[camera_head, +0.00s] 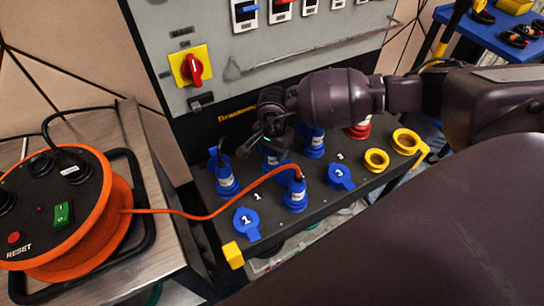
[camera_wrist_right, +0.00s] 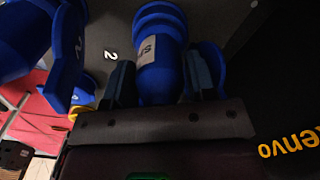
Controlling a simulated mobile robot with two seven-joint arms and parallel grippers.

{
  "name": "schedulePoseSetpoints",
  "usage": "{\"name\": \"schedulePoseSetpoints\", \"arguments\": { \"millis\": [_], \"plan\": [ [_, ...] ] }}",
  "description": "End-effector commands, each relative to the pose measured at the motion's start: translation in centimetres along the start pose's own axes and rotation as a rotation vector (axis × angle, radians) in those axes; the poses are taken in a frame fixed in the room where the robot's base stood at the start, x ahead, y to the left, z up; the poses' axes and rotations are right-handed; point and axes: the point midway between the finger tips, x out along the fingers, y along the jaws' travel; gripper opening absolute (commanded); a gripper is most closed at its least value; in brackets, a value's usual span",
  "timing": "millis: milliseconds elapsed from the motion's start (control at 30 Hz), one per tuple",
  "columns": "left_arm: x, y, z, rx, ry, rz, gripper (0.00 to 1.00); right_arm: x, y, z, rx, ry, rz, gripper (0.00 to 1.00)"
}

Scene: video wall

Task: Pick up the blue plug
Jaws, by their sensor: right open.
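Several blue plugs stand on the dark socket panel (camera_head: 262,212). One blue plug (camera_head: 295,196) has the orange cable running into it; others stand at the left (camera_head: 226,178) and behind (camera_head: 312,141). My right gripper (camera_head: 262,143) is over the back left part of the panel, its fingers partly hidden by dark wrist parts. In the right wrist view a labelled blue plug (camera_wrist_right: 160,65) lies between the two open fingers (camera_wrist_right: 160,82), one on each side. I cannot tell whether they touch it. My left gripper is out of view.
An orange cable reel (camera_head: 115,215) sits on a bench at the left. Blue flip caps (camera_head: 246,222) and yellow rings (camera_head: 376,160) are on the panel. A grey cabinet with a red rotary switch (camera_head: 192,68) rises behind. A blue table (camera_head: 485,35) stands at the back right.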

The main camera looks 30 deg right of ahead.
Motion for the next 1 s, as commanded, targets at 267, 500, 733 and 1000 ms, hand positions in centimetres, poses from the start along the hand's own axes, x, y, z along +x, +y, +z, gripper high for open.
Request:
{"name": "schedulePoseSetpoints", "arguments": {
  "millis": [267, 500, 733, 1000],
  "plan": [
    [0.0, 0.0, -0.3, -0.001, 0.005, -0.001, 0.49, -0.2, 0.0, 0.0, 0.000, 0.001, -0.002, 0.32],
    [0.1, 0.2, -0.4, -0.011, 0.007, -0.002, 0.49, -0.2, -0.1, 0.0, 0.000, 0.001, -0.002, 0.16],
    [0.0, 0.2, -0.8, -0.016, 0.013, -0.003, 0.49, -1.2, -0.1, -0.1, 0.000, 0.002, -0.005, 0.16],
    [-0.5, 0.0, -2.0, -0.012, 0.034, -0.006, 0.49, -6.9, -0.2, -0.1, -0.001, 0.004, -0.012, 0.16]
  ]
}}
